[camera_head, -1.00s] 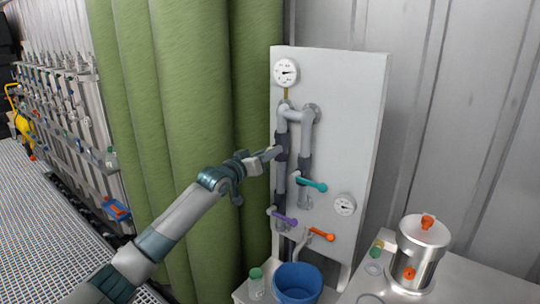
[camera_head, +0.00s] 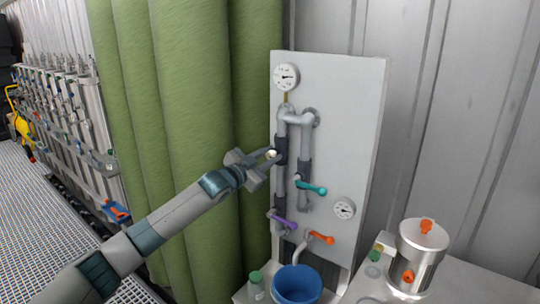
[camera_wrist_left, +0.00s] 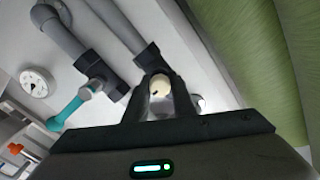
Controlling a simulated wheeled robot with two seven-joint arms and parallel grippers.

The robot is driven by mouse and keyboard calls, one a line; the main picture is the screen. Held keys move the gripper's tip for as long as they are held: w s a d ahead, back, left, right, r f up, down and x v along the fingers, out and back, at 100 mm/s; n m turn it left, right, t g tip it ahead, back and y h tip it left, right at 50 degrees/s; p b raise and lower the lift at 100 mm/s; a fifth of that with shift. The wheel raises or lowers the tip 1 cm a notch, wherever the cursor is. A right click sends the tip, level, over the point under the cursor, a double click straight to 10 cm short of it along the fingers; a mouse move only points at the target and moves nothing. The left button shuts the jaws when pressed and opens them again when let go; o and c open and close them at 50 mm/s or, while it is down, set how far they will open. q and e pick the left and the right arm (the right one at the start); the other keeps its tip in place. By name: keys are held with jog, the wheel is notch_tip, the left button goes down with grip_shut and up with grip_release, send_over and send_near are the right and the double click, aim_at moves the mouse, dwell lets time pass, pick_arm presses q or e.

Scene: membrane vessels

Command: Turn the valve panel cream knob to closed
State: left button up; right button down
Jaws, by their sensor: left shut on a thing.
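The white valve panel (camera_head: 345,100) stands upright against the wall, with grey pipes on its left side. The cream knob (camera_head: 271,154) sits at the upper left pipe; it also shows as a round cream end in the left wrist view (camera_wrist_left: 160,83). My left gripper (camera_head: 268,156) reaches it from the left and is shut on it, one finger on each side of the knob in the left wrist view (camera_wrist_left: 160,98). Most of the handle is hidden between the fingers. My right gripper is not in view.
Teal (camera_head: 312,187), purple (camera_head: 284,222) and orange (camera_head: 321,238) handles sit below the knob. Two gauges are on the panel. A blue bucket (camera_head: 297,283) and a steel vessel (camera_head: 419,255) stand below.

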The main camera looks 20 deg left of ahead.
pick_arm(q)
jog(key=shift+f+m, duration=0.2)
jog(key=shift+m, duration=0.3)
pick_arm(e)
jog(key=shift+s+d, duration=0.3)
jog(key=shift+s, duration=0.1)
pick_arm(q)
jog(key=o, duration=1.1)
jog(key=shift+c, duration=0.2)
jog(key=shift+r, duration=0.1)
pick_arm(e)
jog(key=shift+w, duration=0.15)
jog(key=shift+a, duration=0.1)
pick_arm(q)
jog(key=shift+s, duration=0.1)
